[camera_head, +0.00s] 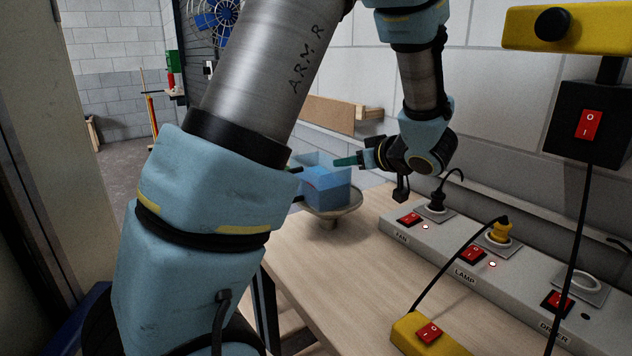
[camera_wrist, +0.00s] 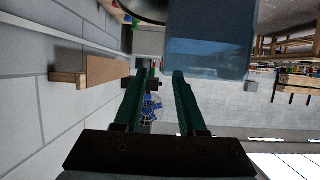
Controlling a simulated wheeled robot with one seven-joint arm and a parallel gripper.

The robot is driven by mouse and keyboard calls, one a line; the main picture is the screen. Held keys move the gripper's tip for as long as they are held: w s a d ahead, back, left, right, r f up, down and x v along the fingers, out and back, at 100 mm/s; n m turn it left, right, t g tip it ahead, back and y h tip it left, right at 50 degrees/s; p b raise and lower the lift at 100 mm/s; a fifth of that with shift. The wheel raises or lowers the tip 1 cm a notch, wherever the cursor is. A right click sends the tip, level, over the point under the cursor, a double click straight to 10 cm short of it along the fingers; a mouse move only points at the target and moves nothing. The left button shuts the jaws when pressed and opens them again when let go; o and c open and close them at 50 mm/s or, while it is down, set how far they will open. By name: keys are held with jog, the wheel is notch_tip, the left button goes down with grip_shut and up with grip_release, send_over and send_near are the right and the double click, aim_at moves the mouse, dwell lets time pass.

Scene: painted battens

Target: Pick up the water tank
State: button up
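The water tank (camera_head: 326,190) is a see-through blue box on a round grey dish (camera_head: 340,212) at the bench's far end, partly hidden behind my arm. My gripper (camera_head: 347,161) is at its right side, near its top edge, with a green finger pointing left. In the wrist view the tank (camera_wrist: 208,48) fills the top right, by the tip of the right finger. My gripper (camera_wrist: 160,75) is open there, with a clear gap between its fingers. The tank lies mostly to the right of that gap. I cannot tell whether a finger touches it.
A grey socket strip (camera_head: 480,262) with red switches and plugs runs along the wooden bench (camera_head: 330,275). A yellow switch box (camera_head: 428,335) with a cable lies in front. A wooden ledge (camera_head: 335,118) juts from the wall behind my gripper. The bench's middle is clear.

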jog(key=shift+a+p+x, duration=0.2)
jog(key=shift+p+x, duration=0.75)
jog(key=shift+x, duration=2)
jog(key=shift+s, duration=0.1)
grip_shut()
